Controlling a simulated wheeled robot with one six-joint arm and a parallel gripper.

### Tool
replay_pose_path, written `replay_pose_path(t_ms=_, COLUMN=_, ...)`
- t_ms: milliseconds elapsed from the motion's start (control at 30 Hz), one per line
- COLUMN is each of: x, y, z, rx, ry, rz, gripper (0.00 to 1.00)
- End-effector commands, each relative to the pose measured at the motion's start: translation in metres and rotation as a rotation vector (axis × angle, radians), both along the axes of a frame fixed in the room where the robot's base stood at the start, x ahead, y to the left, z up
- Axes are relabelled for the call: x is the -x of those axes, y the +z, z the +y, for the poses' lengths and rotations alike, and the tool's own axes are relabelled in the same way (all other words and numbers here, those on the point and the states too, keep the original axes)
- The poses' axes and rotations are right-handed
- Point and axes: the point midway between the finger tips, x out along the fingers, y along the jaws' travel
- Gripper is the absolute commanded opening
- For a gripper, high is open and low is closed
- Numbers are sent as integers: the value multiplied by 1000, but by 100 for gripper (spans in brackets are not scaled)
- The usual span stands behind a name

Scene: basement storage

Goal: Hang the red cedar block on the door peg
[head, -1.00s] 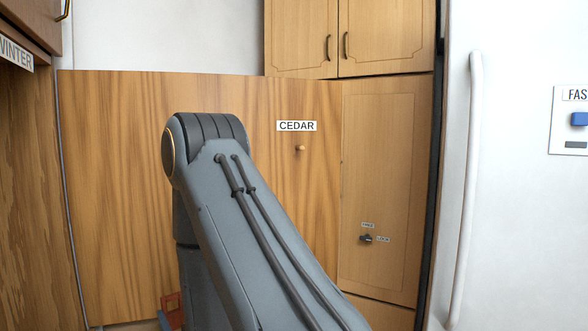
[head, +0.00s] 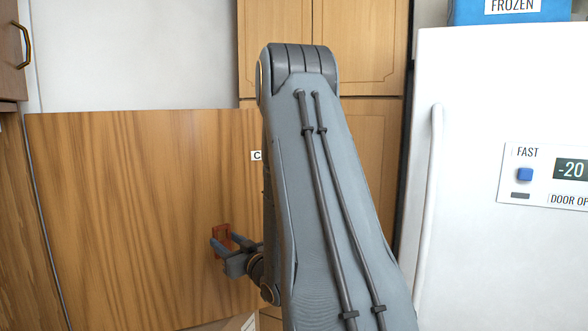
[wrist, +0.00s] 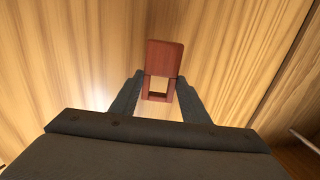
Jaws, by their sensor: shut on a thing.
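The red cedar block (head: 222,232) is a small reddish wooden piece with a square opening, seen in front of the wooden door panel. My gripper (head: 222,246) is shut on it. In the wrist view the block (wrist: 164,58) sits between the two fingers of my gripper (wrist: 158,95), its solid part pointing away and its opening near the fingertips. The door panel (head: 130,200) is light wood and stands behind the block. The CEDAR label (head: 257,156) is mostly hidden behind my arm, with one letter showing. The door peg is hidden behind my arm in the head view.
A white freezer (head: 470,250) with a long handle and control panel stands at the right. A blue FROZEN box (head: 509,10) sits on top of it. Tall wooden cupboards (head: 360,50) are behind my arm. A cardboard edge (head: 238,322) shows at the bottom.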

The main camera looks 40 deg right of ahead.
Motion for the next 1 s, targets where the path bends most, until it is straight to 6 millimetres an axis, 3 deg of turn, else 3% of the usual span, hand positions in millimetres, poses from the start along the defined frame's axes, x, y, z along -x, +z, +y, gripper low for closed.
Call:
replay_pose_path(t_ms=33, x=10, y=24, z=-17, rx=2, ry=-10, rz=-3, gripper=20)
replay_pose_path(t_ms=200, x=39, y=73, z=-62, rx=2, ry=-22, rz=-2, gripper=20)
replay_pose_path(t_ms=500, x=92, y=140, z=-126, rx=0, ry=-45, rz=0, gripper=20)
replay_pose_path(t_ms=733, x=110, y=158, z=-145, rx=-1, ry=-52, rz=0, gripper=20)
replay_pose_path(t_ms=1000, x=104, y=156, z=-148, rx=-1, ry=-52, rz=0, gripper=20)
